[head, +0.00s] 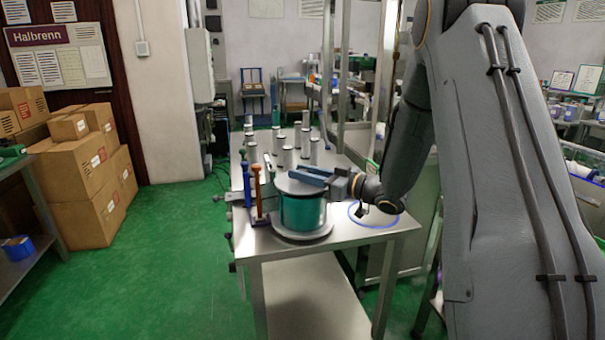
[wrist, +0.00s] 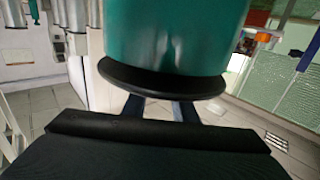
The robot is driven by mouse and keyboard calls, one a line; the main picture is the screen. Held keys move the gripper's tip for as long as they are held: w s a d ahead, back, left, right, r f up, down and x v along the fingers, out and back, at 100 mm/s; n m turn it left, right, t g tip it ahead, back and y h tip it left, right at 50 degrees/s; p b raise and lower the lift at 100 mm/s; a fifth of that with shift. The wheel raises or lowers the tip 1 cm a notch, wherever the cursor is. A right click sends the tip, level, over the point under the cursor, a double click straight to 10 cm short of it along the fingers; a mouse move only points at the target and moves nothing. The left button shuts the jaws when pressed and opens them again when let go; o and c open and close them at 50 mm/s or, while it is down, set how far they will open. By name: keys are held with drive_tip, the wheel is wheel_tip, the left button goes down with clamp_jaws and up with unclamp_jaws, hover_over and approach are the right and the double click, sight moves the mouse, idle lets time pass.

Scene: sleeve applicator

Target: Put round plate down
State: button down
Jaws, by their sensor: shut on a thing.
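The round plate (head: 290,187) lies level at the top of a teal cylinder (head: 302,212) in the head view. In the wrist view, which looks inverted, the plate (wrist: 160,82) is a dark disc wider than the teal cylinder (wrist: 175,35), against its end; I cannot tell whether they touch. My gripper (head: 318,175) reaches in from the right and is shut on the plate. In the wrist view its two fingers (wrist: 158,108) run to the plate, their tips hidden. The cylinder stands on a wide pale round base (head: 303,236) on the metal table (head: 345,240).
A blue ring (head: 372,221) is marked on the bare table to the right. Orange-handled and blue upright tools (head: 257,190) stand close left of the cylinder. Several pale cylinders (head: 288,157) stand farther back. Cardboard boxes (head: 85,165) are stacked at left.

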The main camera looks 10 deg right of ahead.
drive_tip(key=shift+f, duration=0.6)
drive_tip(key=c, duration=1.4)
unclamp_jaws()
drive_tip(key=shift+c, duration=0.2)
drive_tip(key=shift+s+d+r, duration=0.1)
drive_tip(key=shift+d+r, duration=0.05)
drive_tip(key=shift+r, duration=0.55)
drive_tip(key=b+v, duration=0.1)
drive_tip(key=v, duration=1)
drive_tip(key=shift+s+d, duration=0.2)
drive_tip(key=shift+s, duration=0.05)
